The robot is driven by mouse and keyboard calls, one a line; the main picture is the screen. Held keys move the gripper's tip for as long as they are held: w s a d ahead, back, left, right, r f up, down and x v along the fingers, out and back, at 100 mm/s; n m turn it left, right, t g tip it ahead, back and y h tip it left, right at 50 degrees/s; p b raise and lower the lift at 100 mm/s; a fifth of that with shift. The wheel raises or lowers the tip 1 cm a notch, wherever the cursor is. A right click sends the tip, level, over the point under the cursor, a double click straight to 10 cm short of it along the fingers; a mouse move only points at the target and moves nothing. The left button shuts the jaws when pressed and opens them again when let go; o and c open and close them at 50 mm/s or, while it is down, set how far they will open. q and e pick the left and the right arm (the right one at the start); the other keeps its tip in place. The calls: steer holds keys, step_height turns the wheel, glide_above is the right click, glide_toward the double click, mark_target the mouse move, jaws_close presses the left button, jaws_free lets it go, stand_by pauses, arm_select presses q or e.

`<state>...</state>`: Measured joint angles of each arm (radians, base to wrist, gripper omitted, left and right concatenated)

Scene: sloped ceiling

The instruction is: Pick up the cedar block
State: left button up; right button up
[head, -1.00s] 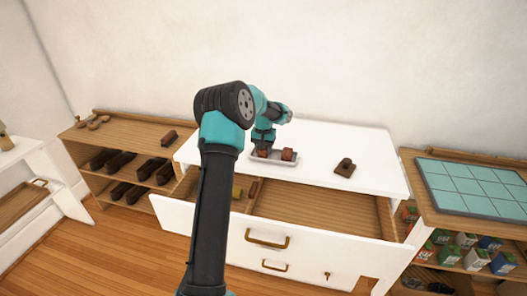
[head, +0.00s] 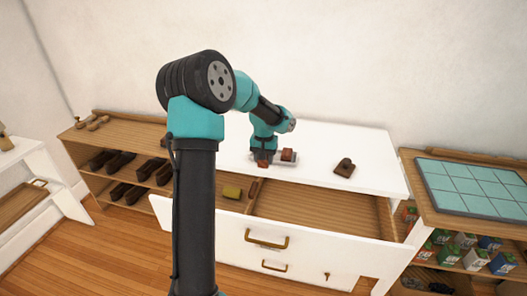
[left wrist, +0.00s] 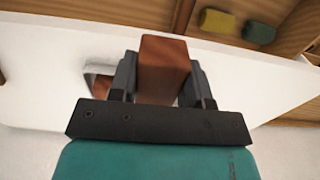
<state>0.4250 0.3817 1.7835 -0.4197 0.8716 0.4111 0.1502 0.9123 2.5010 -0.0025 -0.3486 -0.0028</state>
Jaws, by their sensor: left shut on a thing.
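My left gripper (head: 263,158) is shut on a reddish-brown block, which looks like the cedar block (head: 263,165), near the front edge of the white dresser top. In the left wrist view the block (left wrist: 163,62) sits upright between the two fingers (left wrist: 160,85). The arm hides most of the block in the head view. A second reddish-brown block (head: 288,154) stands on a small metal tray (head: 291,164) just right of the gripper. My right gripper is not in view.
A dark brown object (head: 344,167) lies on the dresser top (head: 375,165) at right.

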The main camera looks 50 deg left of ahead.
mark_target(267, 165)
arm_select(q)
steer(key=s+d, duration=0.3)
steer(key=shift+s+d+r, duration=0.1)
steer(key=shift+d+r, duration=0.15)
steer(key=shift+d, duration=0.05)
stand_by(0.4)
steer(key=shift+w+d, duration=0.3)
steer(key=w+d+f+m, duration=0.2)
steer(key=w+d+m, duration=0.15)
steer(key=d, duration=0.95)
steer(key=w+d+f+m, duration=0.1)
steer(key=w+d+m, duration=0.3)
steer(key=d, duration=0.8)
steer(key=w+d+f+m, duration=0.25)
steer(key=w+d, duration=0.25)
steer(key=d, duration=0.8)
steer(key=s+a+f+m, duration=0.2)
steer(key=a+f, duration=0.2)
steer(key=a, duration=0.4)
steer(key=s+a+f+m, duration=0.2)
steer(key=a+f+m, duration=0.1)
steer(key=a, duration=0.6)
steer(key=s+a+f+m, duration=0.2)
steer(key=a+f+m, duration=0.1)
steer(key=a, duration=0.5)
steer(key=shift+s+a+f, duration=0.15)
steer(key=shift+a+f, duration=0.15)
steer(key=shift+f, duration=0.55)
